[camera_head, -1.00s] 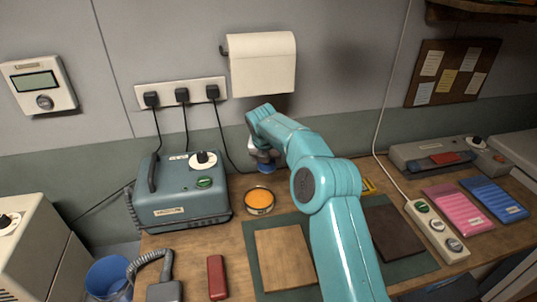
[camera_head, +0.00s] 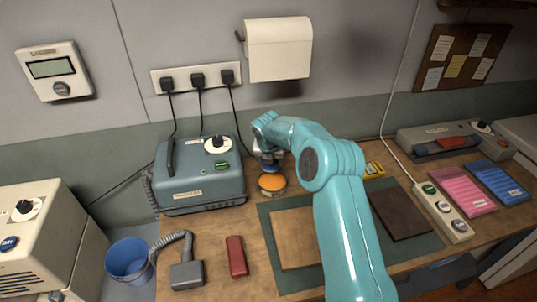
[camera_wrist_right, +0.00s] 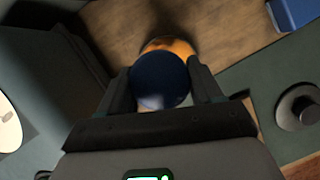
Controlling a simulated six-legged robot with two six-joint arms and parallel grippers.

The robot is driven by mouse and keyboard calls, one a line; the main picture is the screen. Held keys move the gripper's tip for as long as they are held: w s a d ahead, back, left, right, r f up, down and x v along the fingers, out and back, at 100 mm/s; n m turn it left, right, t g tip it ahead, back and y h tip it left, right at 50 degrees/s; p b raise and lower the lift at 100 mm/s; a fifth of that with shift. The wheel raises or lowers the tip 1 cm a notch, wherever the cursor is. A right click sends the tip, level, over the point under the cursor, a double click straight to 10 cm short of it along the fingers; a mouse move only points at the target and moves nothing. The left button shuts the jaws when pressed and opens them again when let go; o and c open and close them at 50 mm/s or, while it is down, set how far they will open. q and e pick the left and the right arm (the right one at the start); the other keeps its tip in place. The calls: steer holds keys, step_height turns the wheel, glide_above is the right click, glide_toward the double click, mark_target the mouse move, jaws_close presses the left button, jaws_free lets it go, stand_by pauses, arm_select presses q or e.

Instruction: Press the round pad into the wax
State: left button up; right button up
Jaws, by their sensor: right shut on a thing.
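The orange wax (camera_head: 272,182) sits in a shallow round tin on the wooden bench, beside the teal box. My right gripper (camera_head: 268,160) is shut on the round pad, a dark blue disc (camera_wrist_right: 160,80). The pad's blue edge shows in the head view (camera_head: 271,169), above the far part of the tin. In the right wrist view the pad covers most of the tin, and an orange rim of wax (camera_wrist_right: 170,45) shows beyond it. I cannot tell whether the pad touches the wax. My left gripper is not in view.
A teal box with a dial (camera_head: 201,180) stands close left of the tin. A green mat (camera_head: 272,229) with a tan board (camera_head: 295,240) and a dark board (camera_head: 400,213) lies in front. A red block (camera_head: 236,256) lies front left. A paper roll (camera_head: 278,50) hangs above.

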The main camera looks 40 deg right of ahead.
mark_target(273, 179)
steer(key=shift+s+d+f, duration=0.25)
steer(key=shift+s+f, duration=0.1)
step_height(273, 179, down, 6)
steer(key=b, duration=0.4)
steer(key=shift+r+b, duration=0.25)
steer(key=shift+b, duration=0.05)
steer(key=shift+f, duration=0.2)
steer(key=shift+f+b, duration=0.4)
steer(key=shift+f, duration=0.1)
stand_by(0.5)
stand_by(1.1)
